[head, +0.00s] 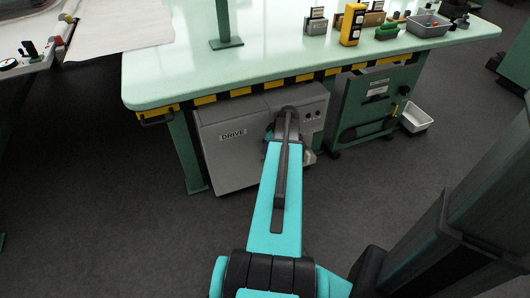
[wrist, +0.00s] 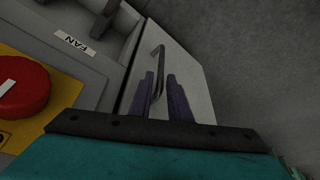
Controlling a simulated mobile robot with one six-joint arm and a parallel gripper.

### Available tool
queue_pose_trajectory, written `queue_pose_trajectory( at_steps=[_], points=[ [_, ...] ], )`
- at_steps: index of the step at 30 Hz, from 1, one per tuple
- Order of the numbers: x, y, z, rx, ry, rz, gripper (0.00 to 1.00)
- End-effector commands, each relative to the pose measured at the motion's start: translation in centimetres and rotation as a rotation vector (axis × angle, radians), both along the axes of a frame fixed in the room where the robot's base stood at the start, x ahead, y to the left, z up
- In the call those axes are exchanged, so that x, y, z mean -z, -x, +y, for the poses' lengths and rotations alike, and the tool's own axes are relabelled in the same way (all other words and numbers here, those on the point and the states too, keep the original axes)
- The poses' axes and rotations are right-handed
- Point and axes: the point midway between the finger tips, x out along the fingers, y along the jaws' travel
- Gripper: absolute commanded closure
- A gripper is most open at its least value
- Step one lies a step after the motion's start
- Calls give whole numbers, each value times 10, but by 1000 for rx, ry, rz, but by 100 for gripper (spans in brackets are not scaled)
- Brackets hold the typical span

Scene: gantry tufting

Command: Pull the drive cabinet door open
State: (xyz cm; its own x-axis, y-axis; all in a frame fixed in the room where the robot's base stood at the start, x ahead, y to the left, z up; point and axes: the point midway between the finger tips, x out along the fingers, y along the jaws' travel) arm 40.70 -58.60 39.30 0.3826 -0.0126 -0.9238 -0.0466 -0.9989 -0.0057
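The grey drive cabinet (head: 229,163), labelled DRIVE, stands under the green table, and my arm hides part of its front. In the wrist view a light grey door panel (wrist: 188,72) lies ahead, with a dark seam along its left edge. A thin bent handle (wrist: 158,58) stands on that panel. My gripper (wrist: 160,76) has its two purple fingers apart, with the handle's near end between them. The handle looks closer to the left finger; contact cannot be told.
A red knob (wrist: 22,88) on a yellow plate and a FAN label (wrist: 75,43) are left of the door. The table edge (head: 240,92) overhangs the cabinet. A green wheeled unit (head: 372,100) stands to the right. The floor (head: 140,230) in front is clear.

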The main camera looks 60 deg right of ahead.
Motion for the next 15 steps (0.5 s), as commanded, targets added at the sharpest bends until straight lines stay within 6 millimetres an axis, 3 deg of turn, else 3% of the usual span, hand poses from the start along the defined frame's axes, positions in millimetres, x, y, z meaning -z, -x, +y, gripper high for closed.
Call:
queue_pose_trajectory(
  at_steps=[6, 15],
  points=[
    [23, -8, -1, 2, -1, 0, 83],
    [29, -11, -1, 1, 1, 0, 83]
  ],
)
